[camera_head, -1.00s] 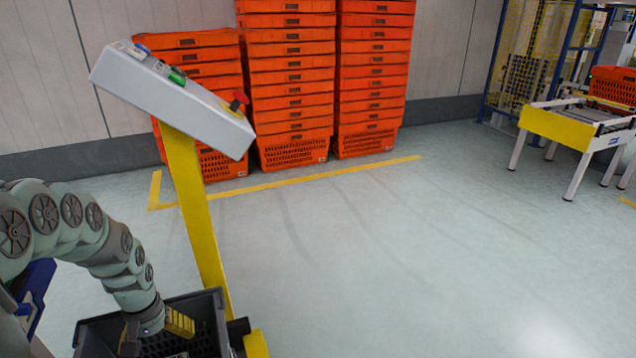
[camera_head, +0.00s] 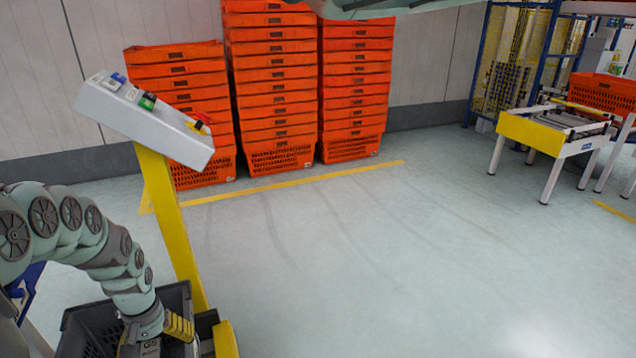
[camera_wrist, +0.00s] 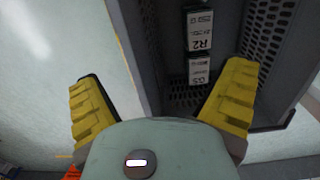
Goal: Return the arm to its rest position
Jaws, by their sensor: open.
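My arm curves down at the left of the head view and ends in my gripper (camera_head: 165,328) with yellow fingers. It is low over a dark grey crate (camera_head: 82,328). In the wrist view the two yellow fingers of my gripper (camera_wrist: 162,85) stand wide apart with nothing between their pads. The crate (camera_wrist: 152,50) with perforated walls lies beyond them. Inside it are two labelled items, one marked R2 (camera_wrist: 199,30) and one that seems to read G5 (camera_wrist: 198,72).
A control box (camera_head: 145,120) on a yellow post (camera_head: 172,225) stands close beside the crate. Stacks of orange totes (camera_head: 275,90) line the back wall. A conveyor table (camera_head: 555,130) with an orange tote (camera_head: 603,93) is at the right. The middle floor (camera_head: 350,260) is clear.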

